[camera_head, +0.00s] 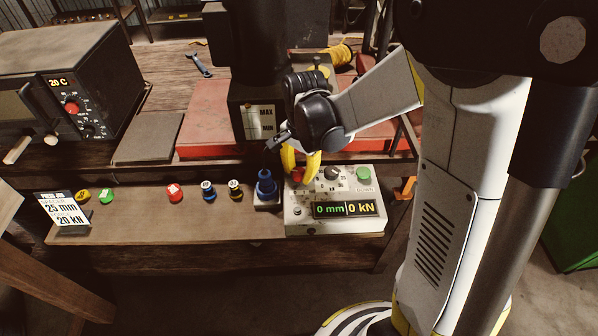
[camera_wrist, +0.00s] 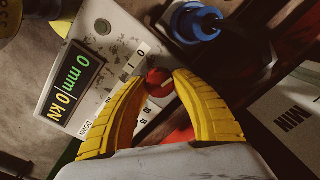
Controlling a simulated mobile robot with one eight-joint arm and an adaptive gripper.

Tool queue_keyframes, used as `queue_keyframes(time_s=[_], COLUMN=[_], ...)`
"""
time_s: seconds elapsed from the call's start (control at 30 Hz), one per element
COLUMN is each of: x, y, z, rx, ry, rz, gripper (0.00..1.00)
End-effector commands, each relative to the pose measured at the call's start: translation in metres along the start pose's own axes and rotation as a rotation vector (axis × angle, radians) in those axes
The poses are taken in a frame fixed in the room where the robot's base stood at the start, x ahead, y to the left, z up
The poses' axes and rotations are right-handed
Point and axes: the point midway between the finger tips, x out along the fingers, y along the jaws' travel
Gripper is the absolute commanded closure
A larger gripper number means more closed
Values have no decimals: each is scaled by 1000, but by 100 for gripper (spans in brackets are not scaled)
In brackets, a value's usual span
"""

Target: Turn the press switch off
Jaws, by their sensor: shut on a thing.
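The press control box (camera_head: 295,222) is pale and worn, and its display (camera_head: 344,209) reads 0 mm and 0 kN. A red knob (camera_head: 297,175), likely the press switch, sits at its upper left. In the wrist view the red knob (camera_wrist: 159,82) lies between the yellow fingertips, with a pale mark across its face. A white label with small marks is beside it. My gripper (camera_head: 301,170) is shut on the red knob, reaching down from above. In the head view the fingers partly hide the knob. The control box (camera_wrist: 105,25) also shows in the wrist view.
A black dial (camera_head: 332,173) and green button (camera_head: 363,174) sit right of the knob. A blue stepped part (camera_head: 266,186) stands close at the box's left. The dark press (camera_head: 262,95) rises behind.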

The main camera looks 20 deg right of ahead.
Motion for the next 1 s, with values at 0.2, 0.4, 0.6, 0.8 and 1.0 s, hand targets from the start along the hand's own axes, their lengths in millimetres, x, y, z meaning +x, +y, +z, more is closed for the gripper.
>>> queue_keyframes(time_s=[0.2, 0.4, 0.6, 0.8, 1.0], x=[1, 1, 0, 0, 0], y=[0, 0, 0, -1, -1], z=[0, 0, 0, 0, 0], rx=[-202, -392, -579, -747, -878], ry=[-11, -21, -30, -38, -44], rz=[1, 1, 1, 1, 1], gripper=[100, 100, 100, 100, 100])
